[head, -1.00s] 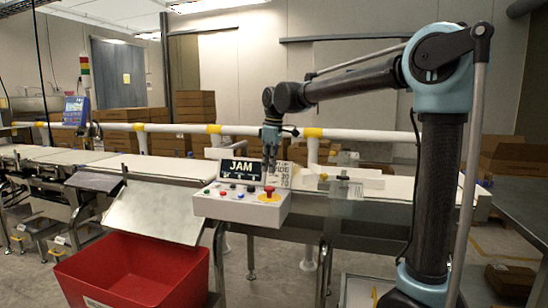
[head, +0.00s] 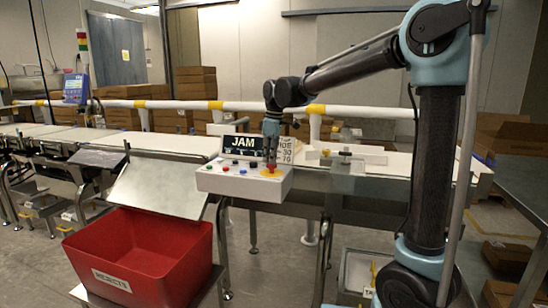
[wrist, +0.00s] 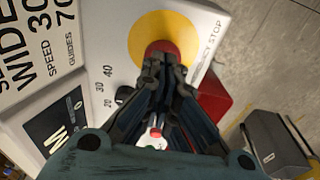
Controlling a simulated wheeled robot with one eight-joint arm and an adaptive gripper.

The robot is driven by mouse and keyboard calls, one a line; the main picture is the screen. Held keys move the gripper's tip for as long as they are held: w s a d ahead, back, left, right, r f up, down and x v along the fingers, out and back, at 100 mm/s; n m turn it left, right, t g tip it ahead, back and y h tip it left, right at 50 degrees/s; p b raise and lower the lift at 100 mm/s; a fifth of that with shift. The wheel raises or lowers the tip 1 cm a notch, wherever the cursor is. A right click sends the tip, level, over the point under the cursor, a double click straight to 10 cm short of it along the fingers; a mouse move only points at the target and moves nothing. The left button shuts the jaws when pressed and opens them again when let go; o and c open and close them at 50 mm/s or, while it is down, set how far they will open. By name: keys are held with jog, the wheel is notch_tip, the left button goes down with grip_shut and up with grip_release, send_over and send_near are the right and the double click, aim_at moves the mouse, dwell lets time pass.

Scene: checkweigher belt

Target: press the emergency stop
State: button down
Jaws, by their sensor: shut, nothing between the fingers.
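The emergency stop is a red mushroom button (head: 274,170) on a yellow disc (head: 265,174), at the right end of the white control box. In the wrist view the red cap (wrist: 172,46) shows on its yellow disc (wrist: 145,30), partly hidden by my fingertips. Lettering ending in "STOP" runs beside the disc, partly covered. My gripper (head: 271,160) is shut and empty, pointing down over the button. Its fingertips (wrist: 164,66) overlap the red cap in the wrist view. I cannot tell whether they touch it.
The white control box (head: 218,182) carries several smaller buttons and a "JAM" display (head: 240,143). A conveyor belt (head: 170,141) runs behind it. A white pipe rail (head: 250,105) crosses behind my gripper. A red rejects bin (head: 140,260) stands at front left.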

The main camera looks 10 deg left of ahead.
jog(key=shift+s+d+f, duration=0.1)
jog(key=shift+s+f, duration=0.05)
jog(key=shift+f, duration=0.4)
jog(key=shift+s, duration=0.15)
jog(key=shift+w+r, duration=0.35)
jog(key=shift+r, duration=0.05)
notch_tip(320, 180, up, 14)
jog(key=d, duration=0.1)
jog(key=shift+s+d+f, duration=0.15)
jog(key=shift+s+d, duration=0.1)
jog(key=shift+s, duration=0.15)
